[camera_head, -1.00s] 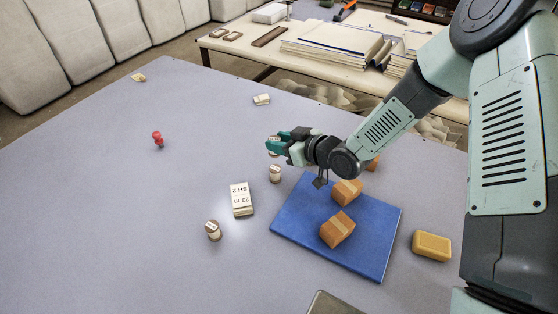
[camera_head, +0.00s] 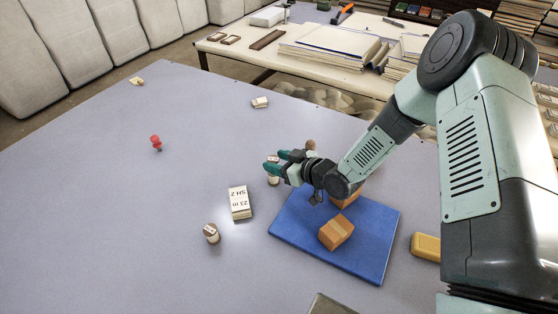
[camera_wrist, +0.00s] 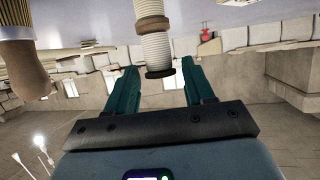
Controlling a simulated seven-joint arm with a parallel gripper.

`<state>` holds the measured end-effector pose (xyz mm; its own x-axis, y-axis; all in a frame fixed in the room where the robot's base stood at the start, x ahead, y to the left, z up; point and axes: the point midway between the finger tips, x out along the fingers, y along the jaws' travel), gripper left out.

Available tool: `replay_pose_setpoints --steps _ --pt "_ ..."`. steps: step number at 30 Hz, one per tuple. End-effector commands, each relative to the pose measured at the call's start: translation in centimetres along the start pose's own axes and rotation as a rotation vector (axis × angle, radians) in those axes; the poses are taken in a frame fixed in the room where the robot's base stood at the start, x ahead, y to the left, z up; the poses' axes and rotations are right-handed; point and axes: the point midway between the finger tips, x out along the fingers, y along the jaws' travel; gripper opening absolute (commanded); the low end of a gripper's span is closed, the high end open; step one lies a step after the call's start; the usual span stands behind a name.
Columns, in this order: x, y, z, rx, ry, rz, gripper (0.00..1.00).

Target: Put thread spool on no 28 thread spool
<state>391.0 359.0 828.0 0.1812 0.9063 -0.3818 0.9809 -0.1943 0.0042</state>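Two thread spools stand one on the other near the far left corner of the blue board. In the wrist view, upside down, the upper spool (camera_wrist: 157,48) has white thread and a dark end, and meets the lower spool (camera_wrist: 145,10) at brown flanges. In the head view the lower spool (camera_head: 273,181) shows below my fingers; the upper one is mostly hidden. My gripper (camera_head: 273,163) is open, its teal fingers apart on either side of the upper spool, with gaps visible in the wrist view (camera_wrist: 160,88). I cannot read a 28 on either spool.
Another spool (camera_head: 211,234) stands to the front left, near a labelled white box (camera_head: 240,203). The blue board (camera_head: 365,250) carries orange blocks (camera_head: 337,232). A brown rounded object (camera_head: 311,144) is just behind my gripper.

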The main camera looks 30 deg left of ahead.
Motion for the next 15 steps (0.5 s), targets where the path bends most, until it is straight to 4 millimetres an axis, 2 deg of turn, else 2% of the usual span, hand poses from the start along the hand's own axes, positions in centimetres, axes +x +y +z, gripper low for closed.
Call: replay_pose_setpoints --steps 11,15 --pt "-0.1 0.0 -0.2 0.0 0.0 0.0 0.62" --pt "-1.6 0.1 -0.3 0.001 -0.001 0.002 0.62"
